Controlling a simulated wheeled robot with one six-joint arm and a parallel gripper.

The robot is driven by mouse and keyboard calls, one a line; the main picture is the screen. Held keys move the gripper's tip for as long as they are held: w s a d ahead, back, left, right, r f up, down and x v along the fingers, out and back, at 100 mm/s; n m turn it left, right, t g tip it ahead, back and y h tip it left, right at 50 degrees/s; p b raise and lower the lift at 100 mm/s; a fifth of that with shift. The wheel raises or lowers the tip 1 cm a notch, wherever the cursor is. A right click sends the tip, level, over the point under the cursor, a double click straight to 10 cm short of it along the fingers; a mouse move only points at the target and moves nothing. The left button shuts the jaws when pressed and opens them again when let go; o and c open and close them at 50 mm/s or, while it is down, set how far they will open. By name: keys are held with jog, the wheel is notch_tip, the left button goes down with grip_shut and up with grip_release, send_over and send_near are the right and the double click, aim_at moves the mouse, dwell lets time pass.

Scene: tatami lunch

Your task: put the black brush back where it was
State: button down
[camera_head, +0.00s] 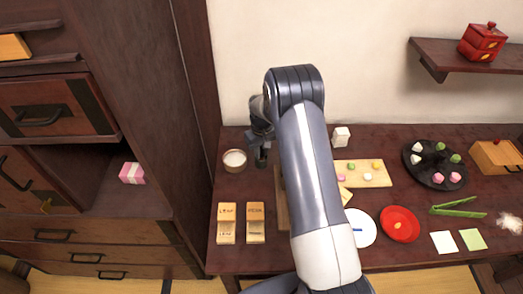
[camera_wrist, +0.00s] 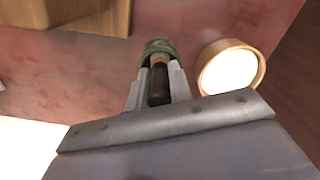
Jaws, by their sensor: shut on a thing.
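The black brush (camera_wrist: 158,86) is between my gripper's fingers in the wrist view, with a copper-coloured band at its far end. My gripper (camera_wrist: 158,92) is shut on it. A dark green, round form (camera_wrist: 158,46) shows just past the band. It looks like a small holder, and I cannot tell whether the brush is in it or above it. In the head view my gripper (camera_head: 262,142) is over the table's back left, and the green form (camera_head: 261,158) shows under it. The brush is hard to make out there.
A round wooden bowl of white contents (camera_head: 234,160) stands close to the left of my gripper; it also shows in the wrist view (camera_wrist: 259,68). Two labelled wooden blocks (camera_head: 227,224) are nearer the front. A board of sweets (camera_head: 373,180) is to the right. A cabinet (camera_head: 100,180) flanks the left.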

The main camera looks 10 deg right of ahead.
jog(key=shift+f, duration=0.25)
jog(key=c, duration=1.3)
grip_release()
jog(key=shift+r, duration=0.1)
jog(key=shift+r, duration=0.15)
notch_tip(320, 180, up, 12)
jog(key=shift+b, duration=0.9)
